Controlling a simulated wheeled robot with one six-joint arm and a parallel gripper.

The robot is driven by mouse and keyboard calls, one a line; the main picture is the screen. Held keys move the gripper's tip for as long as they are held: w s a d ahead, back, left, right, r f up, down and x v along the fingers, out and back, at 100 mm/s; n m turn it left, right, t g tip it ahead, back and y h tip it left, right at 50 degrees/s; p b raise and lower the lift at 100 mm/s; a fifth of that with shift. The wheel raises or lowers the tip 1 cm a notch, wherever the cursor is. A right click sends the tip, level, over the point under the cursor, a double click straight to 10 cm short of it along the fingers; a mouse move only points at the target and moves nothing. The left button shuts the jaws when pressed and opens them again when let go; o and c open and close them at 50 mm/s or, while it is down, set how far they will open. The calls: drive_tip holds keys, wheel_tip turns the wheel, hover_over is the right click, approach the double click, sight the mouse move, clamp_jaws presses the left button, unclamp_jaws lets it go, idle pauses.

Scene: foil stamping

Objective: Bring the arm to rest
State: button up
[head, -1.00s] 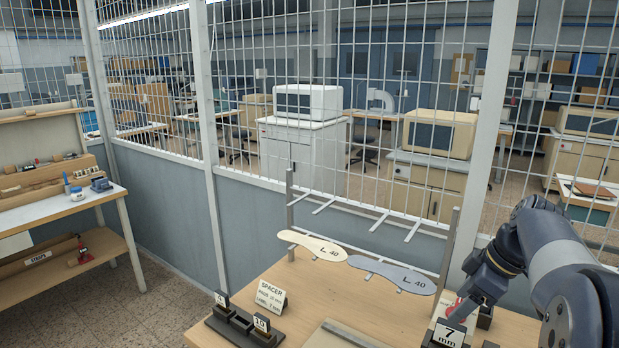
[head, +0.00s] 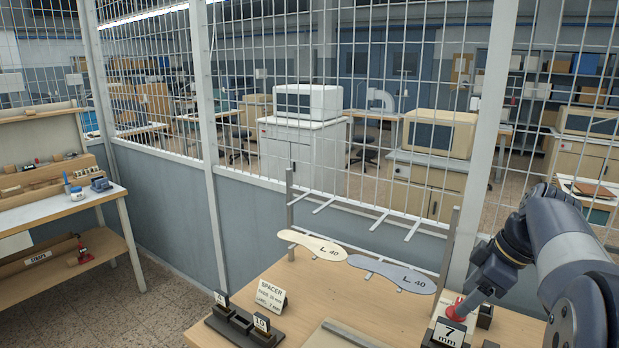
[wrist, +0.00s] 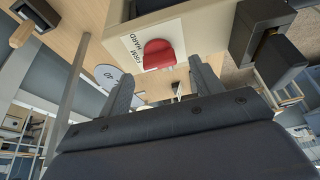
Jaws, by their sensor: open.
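My gripper (head: 470,294) is at the right of the workbench, just above a red knob (head: 456,312) by the "7 mm" block (head: 450,333). In the wrist view my gripper (wrist: 163,82) has its two fingers spread apart with nothing held between them. My arm bends in from the right edge of the head view.
The wooden bench (head: 330,292) carries a cream sole shape (head: 312,244), a grey one (head: 392,273), a "SPACER" card (head: 271,296) and a dark block holder (head: 238,325). A metal rack (head: 443,250) and a wire-mesh partition (head: 270,130) stand behind.

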drive_tip(key=shift+x, duration=1.05)
drive_tip(key=shift+w+a+f, duration=0.1)
drive_tip(key=shift+a+f, duration=0.05)
drive_tip(key=shift+f, duration=0.1)
drive_tip(key=shift+m+t, duration=0.4)
drive_tip(key=shift+m, duration=0.6)
drive_tip(key=m, duration=0.2)
drive_tip(key=m+h, duration=0.1)
drive_tip(key=shift+a+r+m+t+h, duration=0.1)
drive_tip(key=shift+m+t+h, duration=0.2)
drive_tip(key=shift+m+t, duration=0.1)
drive_tip(key=m+h, duration=0.1)
drive_tip(key=m, duration=0.2)
drive_tip(key=m+h, duration=0.1)
drive_tip(key=m, duration=0.2)
drive_tip(key=shift+a+t+p, duration=0.15)
drive_tip(key=shift+t+p, duration=0.15)
drive_tip(key=shift+p, duration=0.05)
drive_tip(key=v, duration=1)
drive_tip(key=shift+s+r+b, duration=0.3)
drive_tip(key=shift+b, duration=0.15)
drive_tip(key=shift+a, duration=0.1)
drive_tip(key=shift+a+r, duration=0.1)
